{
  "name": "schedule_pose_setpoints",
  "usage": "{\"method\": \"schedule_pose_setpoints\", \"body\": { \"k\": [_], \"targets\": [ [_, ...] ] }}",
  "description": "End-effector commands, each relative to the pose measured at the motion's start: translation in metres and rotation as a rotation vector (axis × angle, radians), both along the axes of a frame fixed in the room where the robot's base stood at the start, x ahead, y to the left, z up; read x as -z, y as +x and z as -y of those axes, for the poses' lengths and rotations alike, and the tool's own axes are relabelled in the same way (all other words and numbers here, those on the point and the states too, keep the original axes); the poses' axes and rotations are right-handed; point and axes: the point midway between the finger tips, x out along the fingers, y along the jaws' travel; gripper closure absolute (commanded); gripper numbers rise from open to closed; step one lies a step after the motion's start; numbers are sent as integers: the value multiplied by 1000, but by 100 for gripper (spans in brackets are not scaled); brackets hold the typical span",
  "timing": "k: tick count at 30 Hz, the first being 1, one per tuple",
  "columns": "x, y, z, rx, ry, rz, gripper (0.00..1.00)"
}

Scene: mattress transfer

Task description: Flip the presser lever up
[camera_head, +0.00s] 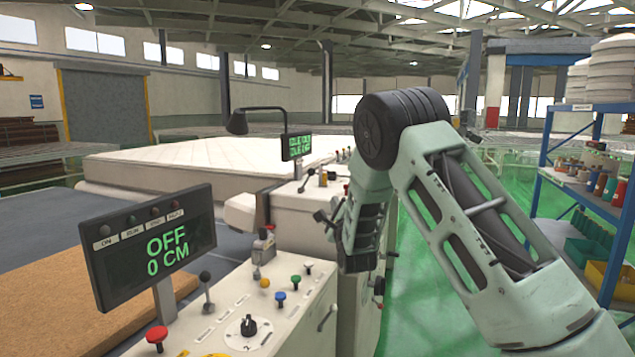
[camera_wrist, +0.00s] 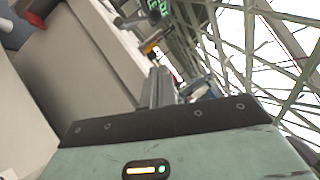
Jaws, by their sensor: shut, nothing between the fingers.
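My gripper (camera_wrist: 158,88) is shut and empty in the wrist view, its fingers pointing up beside the pale machine body. A black-knobbed lever (camera_head: 307,180) stands on top of the far machine. In the wrist view a dark handle (camera_wrist: 132,20) and a yellowish part (camera_wrist: 152,44) lie beyond my fingertips.
A display reading OFF 0 CM (camera_head: 155,242) stands at the near left. The near control panel carries a red button (camera_head: 156,337), a black dial (camera_head: 249,325) and small levers. A white mattress (camera_head: 190,163) lies behind. A blue shelf (camera_head: 575,190) stands right; green floor is clear between.

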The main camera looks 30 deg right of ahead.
Motion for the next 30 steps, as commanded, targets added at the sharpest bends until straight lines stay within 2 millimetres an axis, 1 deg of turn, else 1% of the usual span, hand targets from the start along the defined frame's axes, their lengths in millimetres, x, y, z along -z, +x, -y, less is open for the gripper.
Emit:
{"method": "schedule_pose_setpoints", "body": {
  "k": [5, 12, 18, 20, 24, 30],
  "targets": [
    [-6, 16, 5, -1, 0, 0, 100],
    [-20, 59, 20, -1, -3, 1, 100],
    [-28, 92, 31, -2, -2, -1, 100],
    [-35, 100, 25, -4, -2, 0, 100],
    [-41, 114, 18, -2, -1, -1, 100],
    [-43, 122, 14, -1, -1, -2, 100]
  ]
}}
